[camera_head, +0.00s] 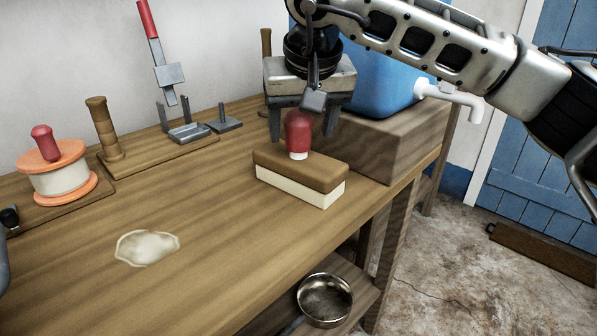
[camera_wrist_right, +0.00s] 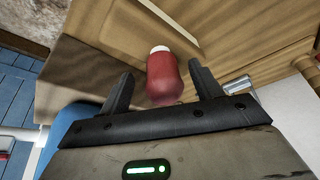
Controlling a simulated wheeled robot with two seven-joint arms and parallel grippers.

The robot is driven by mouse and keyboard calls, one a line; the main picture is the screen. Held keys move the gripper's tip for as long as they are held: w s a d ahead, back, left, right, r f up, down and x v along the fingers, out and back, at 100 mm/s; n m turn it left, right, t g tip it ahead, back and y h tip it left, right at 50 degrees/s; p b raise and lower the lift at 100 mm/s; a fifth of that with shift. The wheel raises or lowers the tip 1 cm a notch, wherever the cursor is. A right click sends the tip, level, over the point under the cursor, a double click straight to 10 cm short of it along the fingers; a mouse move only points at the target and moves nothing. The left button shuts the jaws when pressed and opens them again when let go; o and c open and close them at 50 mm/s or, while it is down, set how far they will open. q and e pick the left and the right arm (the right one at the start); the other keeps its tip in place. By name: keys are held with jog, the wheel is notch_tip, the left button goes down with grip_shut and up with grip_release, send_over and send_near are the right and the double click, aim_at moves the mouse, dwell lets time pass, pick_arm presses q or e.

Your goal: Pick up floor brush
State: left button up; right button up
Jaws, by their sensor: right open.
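The floor brush (camera_head: 300,178) stands on the wooden bench with its pale bristle side down, a brown block above it and a red upright knob handle (camera_head: 298,130) on top. My right gripper (camera_head: 303,122) is over the brush, pointing down, with its dark fingers on either side of the knob. In the right wrist view the red knob (camera_wrist_right: 163,78) shows between the two open fingers (camera_wrist_right: 163,90), with a gap on each side.
A wooden block (camera_head: 375,140) carrying a blue container (camera_head: 380,80) with a white tap stands right behind the brush. A spool (camera_head: 60,178), a wooden peg (camera_head: 104,130) and a red-handled metal tool (camera_head: 165,70) stand at the left. A pale puddle (camera_head: 147,247) lies on the bench. A metal bowl (camera_head: 325,300) sits below.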

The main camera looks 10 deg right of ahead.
aim_at(299, 137)
jog(key=x, duration=0.3)
jog(key=shift+a, duration=0.15)
jog(key=shift+w, duration=0.1)
grip_shut()
pick_arm(q)
jog(key=shift+s+d+r, duration=0.1)
jog(key=shift+d+r, duration=0.1)
